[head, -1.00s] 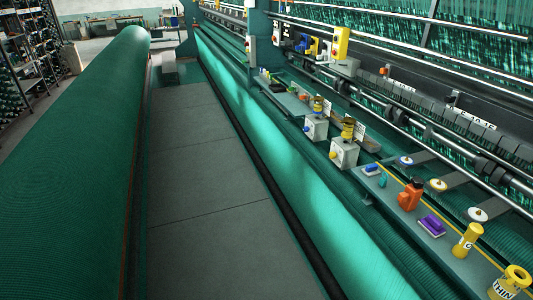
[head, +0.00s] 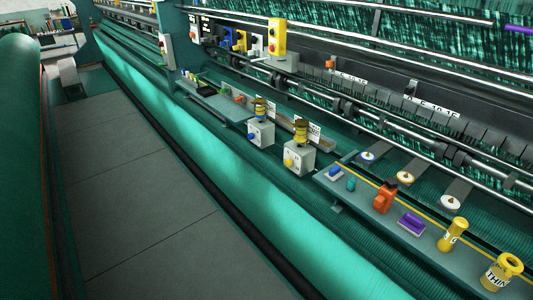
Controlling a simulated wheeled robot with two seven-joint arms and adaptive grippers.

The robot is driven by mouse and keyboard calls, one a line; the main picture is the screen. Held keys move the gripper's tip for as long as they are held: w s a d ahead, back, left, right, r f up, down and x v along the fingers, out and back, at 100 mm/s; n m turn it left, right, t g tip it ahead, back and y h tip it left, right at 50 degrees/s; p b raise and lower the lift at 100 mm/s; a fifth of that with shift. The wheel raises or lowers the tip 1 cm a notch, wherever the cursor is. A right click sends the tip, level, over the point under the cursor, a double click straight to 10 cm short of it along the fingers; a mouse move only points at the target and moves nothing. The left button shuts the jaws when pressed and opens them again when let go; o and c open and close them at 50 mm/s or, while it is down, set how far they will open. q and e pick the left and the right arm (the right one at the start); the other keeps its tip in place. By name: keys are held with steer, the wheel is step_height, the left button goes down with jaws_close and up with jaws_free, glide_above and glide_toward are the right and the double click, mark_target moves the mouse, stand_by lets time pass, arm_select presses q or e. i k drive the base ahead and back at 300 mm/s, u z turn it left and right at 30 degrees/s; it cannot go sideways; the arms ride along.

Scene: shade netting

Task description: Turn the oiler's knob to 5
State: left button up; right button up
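Two pale grey box units with yellow-and-dark tops stand on the machine's side, and they look like oilers. The nearer unit (head: 301,159) has a yellow knob (head: 289,162) on its front. The farther unit (head: 262,134) has a blue knob (head: 251,138). A white label plate stands behind each. The knob settings are too small to read, and I cannot tell which unit the task means. Neither of my grippers shows in the head view.
A grey shelf (head: 334,190) at right holds an orange bottle (head: 384,198), a purple brush-like item (head: 411,223) and yellow containers (head: 453,235). The grey walkway (head: 140,200) is clear. A large green net roll (head: 20,150) runs along the left.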

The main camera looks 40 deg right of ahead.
mark_target(288, 162)
steer(key=i, duration=3.2)
steer(key=z, duration=1.75)
